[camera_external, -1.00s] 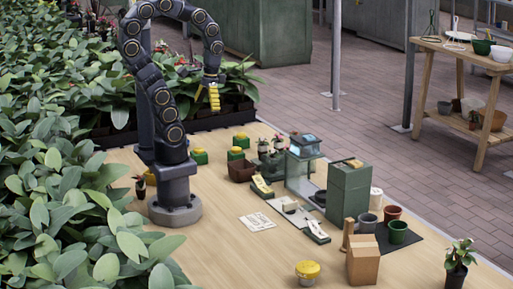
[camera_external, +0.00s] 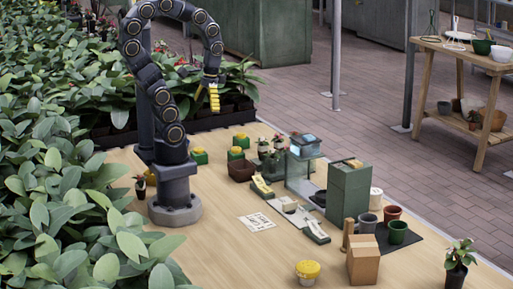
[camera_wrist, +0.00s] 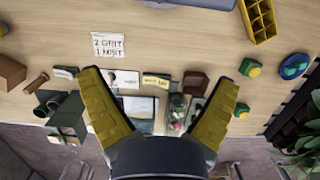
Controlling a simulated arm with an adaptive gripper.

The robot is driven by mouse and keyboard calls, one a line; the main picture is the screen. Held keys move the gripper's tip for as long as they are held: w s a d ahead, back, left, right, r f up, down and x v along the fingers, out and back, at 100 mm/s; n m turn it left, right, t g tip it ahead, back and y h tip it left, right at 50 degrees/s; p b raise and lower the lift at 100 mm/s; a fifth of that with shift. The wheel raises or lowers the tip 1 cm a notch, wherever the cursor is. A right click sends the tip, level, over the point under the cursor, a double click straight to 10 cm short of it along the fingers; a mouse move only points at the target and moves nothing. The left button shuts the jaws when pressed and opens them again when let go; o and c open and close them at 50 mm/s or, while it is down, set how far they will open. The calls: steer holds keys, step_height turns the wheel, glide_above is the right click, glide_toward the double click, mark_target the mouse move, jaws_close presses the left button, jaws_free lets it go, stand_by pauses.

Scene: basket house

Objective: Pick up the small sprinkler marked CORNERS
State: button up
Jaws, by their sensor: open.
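No marking reading CORNERS can be read in either view, so I cannot tell which thing is that sprinkler. Small green pieces with yellow tops stand on the table near my base: one at the left (camera_external: 199,156), one in the middle (camera_external: 236,153) and one at the back (camera_external: 242,139). Two such pieces show at the right of the wrist view, an upper one (camera_wrist: 250,68) and a lower one (camera_wrist: 242,110). My gripper (camera_external: 214,104) hangs high above the table's back edge. Its yellow fingers are spread wide and empty in the wrist view (camera_wrist: 160,79).
A printed card (camera_external: 257,222), reading "2 GRIT 1 MIST" in the wrist view (camera_wrist: 108,45), lies flat. A tall green cabinet (camera_external: 348,190), a cardboard box (camera_external: 363,262), a yellow-lidded tub (camera_external: 307,271) and several pots stand to the right.

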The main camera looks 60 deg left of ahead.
steer(key=shift+w, duration=0.1)
steer(key=w+a+f+m+y, duration=0.1)
steer(key=w+a+m, duration=0.5)
steer(key=w, duration=0.8)
steer(key=m+t+y, duration=0.2)
steer(key=m+y, duration=0.1)
steer(key=m, duration=0.9)
glide_above(240, 141)
steer(key=w, duration=0.2)
steer(key=f, duration=2.2)
steer(key=shift+a, duration=0.2)
steer(key=shift+a+x, duration=0.2)
steer(key=shift+x, duration=3.6)
steer(key=shift+s+y, duration=0.15)
steer(key=shift+y, duration=0.15)
steer(key=c, duration=1.2)
